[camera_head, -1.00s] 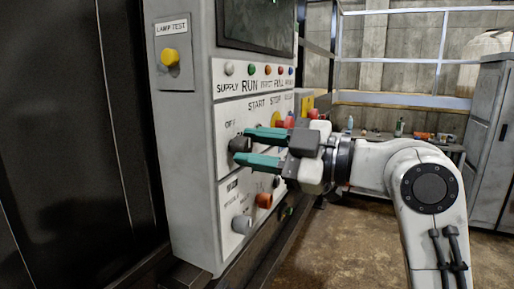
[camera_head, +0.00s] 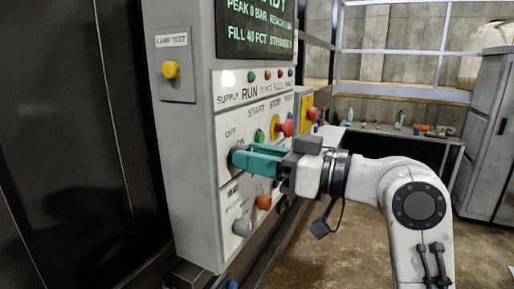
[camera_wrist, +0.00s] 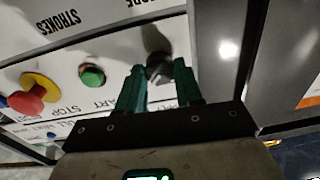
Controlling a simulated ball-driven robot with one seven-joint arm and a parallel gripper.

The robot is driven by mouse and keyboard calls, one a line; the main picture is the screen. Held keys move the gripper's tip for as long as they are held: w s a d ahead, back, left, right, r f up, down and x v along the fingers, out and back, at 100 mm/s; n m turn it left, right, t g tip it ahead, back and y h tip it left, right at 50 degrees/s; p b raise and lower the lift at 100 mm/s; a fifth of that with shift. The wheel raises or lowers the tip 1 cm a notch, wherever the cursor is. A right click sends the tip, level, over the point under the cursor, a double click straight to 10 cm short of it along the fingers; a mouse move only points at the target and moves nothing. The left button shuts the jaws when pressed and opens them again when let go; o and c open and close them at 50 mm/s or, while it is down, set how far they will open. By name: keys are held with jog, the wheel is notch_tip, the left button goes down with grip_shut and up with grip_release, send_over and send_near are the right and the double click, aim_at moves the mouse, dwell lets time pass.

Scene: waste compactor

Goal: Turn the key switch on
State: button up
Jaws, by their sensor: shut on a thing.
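The key switch (camera_head: 237,153) is a dark knob on the grey control panel (camera_head: 187,140), by the OFF and ON labels. My gripper (camera_head: 242,159) is at the panel with its teal fingers shut on the key switch, which they mostly hide in the head view. In the wrist view the dark key switch (camera_wrist: 159,68) sits between the tips of my gripper (camera_wrist: 160,72). The display (camera_head: 255,28) above is lit with green text, and the SUPPLY lamp (camera_head: 228,79) glows white.
A green START button (camera_head: 260,136) and a red mushroom stop button (camera_head: 286,127) on yellow are close to the right. An orange-red knob (camera_head: 264,202) and a grey knob (camera_head: 242,226) sit below. A yellow lamp-test button (camera_head: 171,70) is at left.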

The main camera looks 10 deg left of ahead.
jog(key=shift+m+p, duration=0.6)
jog(key=shift+m, duration=0.6)
jog(key=o, duration=1)
jog(key=shift+o, duration=0.2)
jog(key=b+v, duration=0.2)
jog(key=v, duration=0.8)
jog(key=shift+d+b, duration=0.4)
jog(key=shift+d, duration=0.05)
